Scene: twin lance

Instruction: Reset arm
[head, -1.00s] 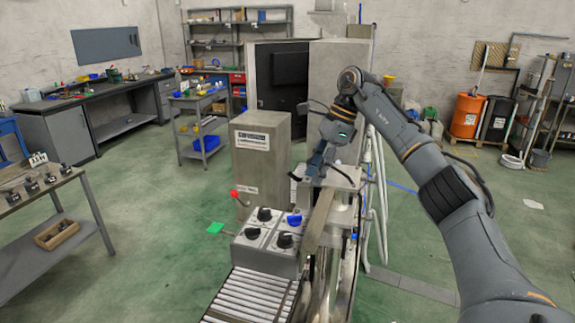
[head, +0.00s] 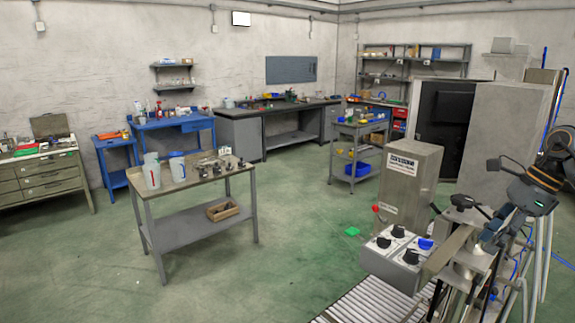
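My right gripper (head: 478,184) is at the right of the head view, with its arm coming in from the right edge. Its two dark fingers look spread apart, with nothing seen between them. It is above and beside the top of the metal frame at the end of the roller conveyor (head: 368,302). I cannot tell whether it touches the frame. A grey control box (head: 395,258) with black knobs and one blue knob is below and left of the gripper. My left gripper is not in view.
A grey cabinet (head: 408,185) with a label stands behind the control box, with a red-knobbed lever beside it. A metal table (head: 195,180) with jugs and small parts stands left of centre. Benches line the back wall. Green floor (head: 290,265) is open between the table and the conveyor.

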